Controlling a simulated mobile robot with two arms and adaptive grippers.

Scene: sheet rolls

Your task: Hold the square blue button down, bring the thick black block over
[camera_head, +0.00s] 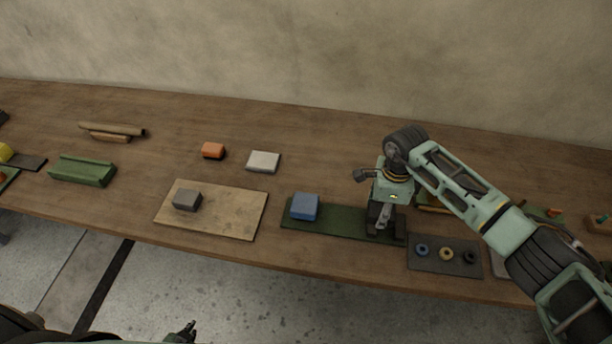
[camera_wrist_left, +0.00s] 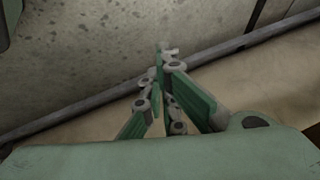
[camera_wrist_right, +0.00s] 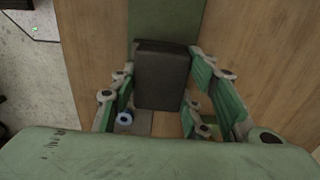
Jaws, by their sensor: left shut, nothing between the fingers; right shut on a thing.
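A square blue block-like button (camera_head: 305,206) sits on the left part of a long green plate (camera_head: 340,222). My right gripper (camera_head: 384,218) is at the right end of this plate, pointing down. It is shut on the thick black block, which shows between the fingers in the right wrist view (camera_wrist_right: 162,75). The fingers hide most of the block in the head view, and I cannot tell if it touches the plate. My left gripper (camera_head: 187,331) is low at the bottom edge, in front of the table and far from the button. It is shut and empty, also in the left wrist view (camera_wrist_left: 165,85).
A tan board (camera_head: 235,212) with a grey block (camera_head: 187,199) lies left of the green plate. A dark plate with several rings (camera_head: 430,262) lies to the right. An orange block (camera_head: 213,150) and a white block (camera_head: 263,162) lie behind. The table's front edge is close.

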